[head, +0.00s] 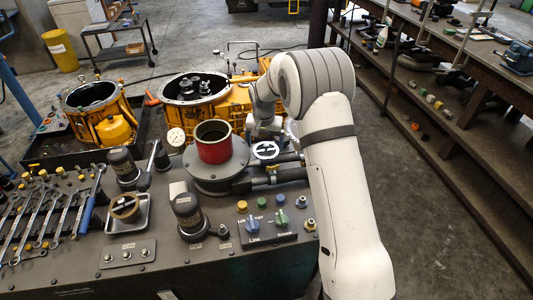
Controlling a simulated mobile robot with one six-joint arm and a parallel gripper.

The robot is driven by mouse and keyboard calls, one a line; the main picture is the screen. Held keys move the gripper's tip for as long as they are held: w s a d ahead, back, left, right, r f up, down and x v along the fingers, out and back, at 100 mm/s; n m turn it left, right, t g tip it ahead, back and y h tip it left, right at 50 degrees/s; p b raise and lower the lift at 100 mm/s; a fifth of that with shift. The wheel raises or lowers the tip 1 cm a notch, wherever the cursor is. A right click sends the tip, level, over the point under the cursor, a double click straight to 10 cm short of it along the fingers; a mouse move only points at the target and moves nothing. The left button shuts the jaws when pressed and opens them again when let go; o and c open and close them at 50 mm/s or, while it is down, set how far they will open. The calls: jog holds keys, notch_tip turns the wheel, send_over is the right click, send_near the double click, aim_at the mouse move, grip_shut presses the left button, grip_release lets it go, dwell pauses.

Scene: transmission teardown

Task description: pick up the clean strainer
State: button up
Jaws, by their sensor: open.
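No part is plainly recognisable as the clean strainer at this size. A small round tan-rimmed part (125,207) with a dark middle sits in a shallow metal tray (141,222) on the bench; I cannot tell whether it is the strainer. My white arm rises at the right and bends over toward the bench. My gripper (266,150) is at its end, low beside the red cylinder, small and partly confused with the dark fittings. It is open, and I see nothing held in it. It is well to the right of the tray.
The red open cylinder (213,142) stands on a round dark flange. Wrenches (40,222) lie at the bench's left. A dark upright motor (187,212) and a knob panel (265,228) stand in front. Yellow housings (196,105) are behind. Shelving (450,95) lines the right, with clear floor between.

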aim_at(266, 153)
jog(key=f, duration=0.1)
jog(key=f+p, duration=0.1)
jog(key=f, duration=0.2)
jog(key=shift+w+d+f, duration=0.15)
jog(key=shift+d, duration=0.1)
jog(key=shift+c, duration=0.2)
jog(key=c, duration=0.7)
